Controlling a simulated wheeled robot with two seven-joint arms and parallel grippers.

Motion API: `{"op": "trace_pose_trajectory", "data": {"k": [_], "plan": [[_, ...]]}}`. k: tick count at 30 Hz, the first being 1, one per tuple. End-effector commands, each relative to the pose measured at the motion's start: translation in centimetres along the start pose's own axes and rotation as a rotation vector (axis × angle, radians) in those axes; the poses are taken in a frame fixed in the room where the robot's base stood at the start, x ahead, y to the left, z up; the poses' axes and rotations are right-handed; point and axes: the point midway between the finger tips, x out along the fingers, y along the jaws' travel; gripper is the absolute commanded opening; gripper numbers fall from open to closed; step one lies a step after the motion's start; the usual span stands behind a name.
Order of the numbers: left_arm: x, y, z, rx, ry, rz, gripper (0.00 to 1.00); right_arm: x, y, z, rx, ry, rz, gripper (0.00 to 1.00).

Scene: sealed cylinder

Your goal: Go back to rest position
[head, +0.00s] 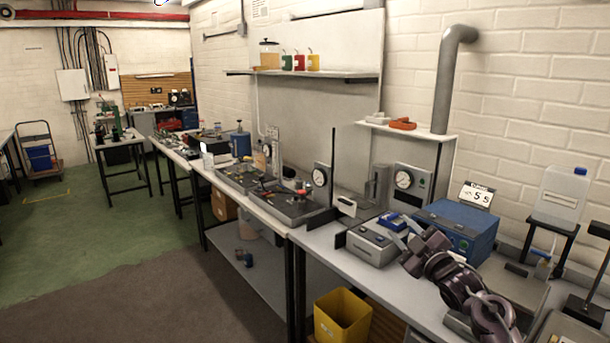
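My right arm comes in from the bottom right, dark purple. My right gripper (405,233) is above the grey box-shaped device (372,246) on the near bench, just left of the blue case (456,229). A small blue object (391,218) lies on the device beyond the fingertips. I cannot tell whether the fingers touch the device. My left gripper is not in view. No sealed cylinder can be made out clearly.
The bench (322,238) runs along the wall with gauges and trays. A plastic jug (562,195) on a stand is at the right. A yellow bin (342,317) is below the bench. The green floor (130,225) at left is mostly clear.

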Motion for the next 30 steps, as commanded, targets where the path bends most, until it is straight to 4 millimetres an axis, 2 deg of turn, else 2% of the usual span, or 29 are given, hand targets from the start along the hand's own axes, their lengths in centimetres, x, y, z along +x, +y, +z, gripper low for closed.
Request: {"op": "trace_pose_trajectory", "data": {"k": [3,6,7,9,13,17,20,21,23,24,26,30], "plan": [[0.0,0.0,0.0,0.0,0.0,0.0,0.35,-0.7,4.2,3.9,0.213,-0.16,0.165,0.35],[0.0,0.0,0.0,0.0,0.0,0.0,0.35,-2.1,7.2,6.9,0.396,-0.263,0.319,0.35],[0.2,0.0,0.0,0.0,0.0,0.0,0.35,-2.5,6.8,8.1,0.434,-0.29,0.338,0.35],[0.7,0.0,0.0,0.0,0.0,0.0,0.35,-3.1,3.4,10.6,0.439,-0.332,0.296,0.35],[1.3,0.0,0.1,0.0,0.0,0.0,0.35,-4.7,-2.0,14.7,0.464,-0.414,0.247,0.35],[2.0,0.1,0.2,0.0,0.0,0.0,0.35,-7.3,-8.6,19.4,0.494,-0.513,0.186,0.35],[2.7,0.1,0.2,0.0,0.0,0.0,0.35,-10.1,-14.3,23.1,0.519,-0.6,0.134,0.35],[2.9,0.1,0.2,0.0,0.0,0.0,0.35,-11.5,-16.8,24.5,0.53,-0.637,0.111,0.35],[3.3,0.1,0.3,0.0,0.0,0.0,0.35,-13.7,-20.4,26.5,0.545,-0.691,0.078,0.35],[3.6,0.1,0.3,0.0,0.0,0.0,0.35,-15.3,-22.8,27.7,0.555,-0.728,0.055,0.35],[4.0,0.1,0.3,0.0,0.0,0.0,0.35,-17.8,-26.3,29.4,0.568,-0.782,0.021,0.35],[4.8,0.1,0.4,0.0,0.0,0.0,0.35,-24.2,-34.3,32.6,0.598,-0.907,-0.06,0.35]]}}
